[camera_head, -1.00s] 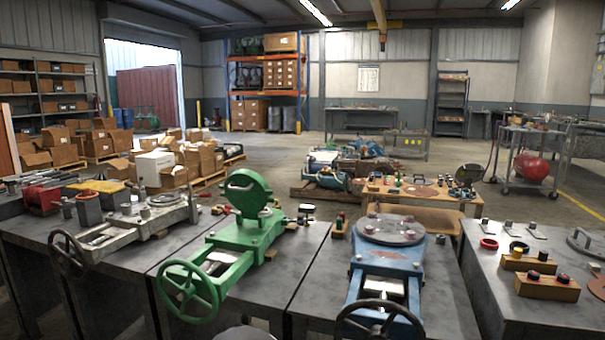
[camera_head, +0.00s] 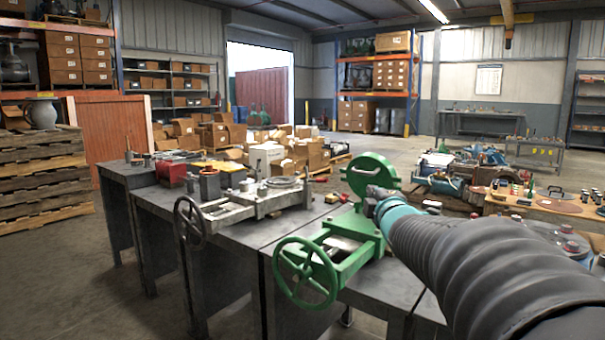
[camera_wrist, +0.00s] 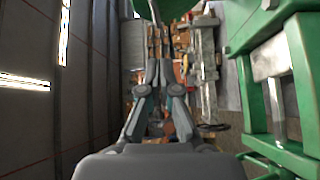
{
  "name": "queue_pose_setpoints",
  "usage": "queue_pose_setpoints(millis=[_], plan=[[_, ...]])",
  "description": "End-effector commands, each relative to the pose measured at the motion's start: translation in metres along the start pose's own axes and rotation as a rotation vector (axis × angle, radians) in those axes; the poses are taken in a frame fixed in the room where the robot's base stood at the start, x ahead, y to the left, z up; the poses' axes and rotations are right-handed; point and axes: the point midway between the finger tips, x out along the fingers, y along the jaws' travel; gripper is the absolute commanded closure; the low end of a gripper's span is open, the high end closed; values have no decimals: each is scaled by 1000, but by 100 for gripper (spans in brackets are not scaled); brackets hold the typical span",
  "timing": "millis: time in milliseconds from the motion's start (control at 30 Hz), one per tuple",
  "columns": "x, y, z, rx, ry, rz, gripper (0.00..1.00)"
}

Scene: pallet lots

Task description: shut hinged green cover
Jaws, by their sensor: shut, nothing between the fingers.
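The green cover (camera_head: 374,172) is a round disc standing raised on its hinge above the green vise-like fixture (camera_head: 345,250), on a grey bench. Its lower right part is hidden by my arm, which reaches in from the lower right. In the wrist view my gripper (camera_wrist: 158,38) is shut and empty, its fingers pointing toward the top of the picture. Part of the green cover (camera_wrist: 166,9) shows there just beyond the fingertips; I cannot tell whether they touch. The green fixture's frame (camera_wrist: 245,95) is at the right of the wrist view.
A green handwheel (camera_head: 306,272) sticks out at the fixture's front. A grey fixture (camera_head: 245,200) with a dark handwheel stands on the bench to the left. A blue fixture (camera_head: 565,240) at the right is mostly hidden by my arm.

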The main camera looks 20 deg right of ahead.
Motion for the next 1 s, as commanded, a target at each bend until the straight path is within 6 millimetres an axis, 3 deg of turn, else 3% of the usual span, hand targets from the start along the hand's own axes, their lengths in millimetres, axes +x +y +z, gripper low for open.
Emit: queue_pose_setpoints(millis=[100,267,467,933,1000], plan=[[20,3,9,-144,46,87,100],[30,10,11,-240,80,148,100],[48,14,8,-252,86,155,100],[131,26,0,-249,85,154,100],[139,30,8,-251,82,153,100]])
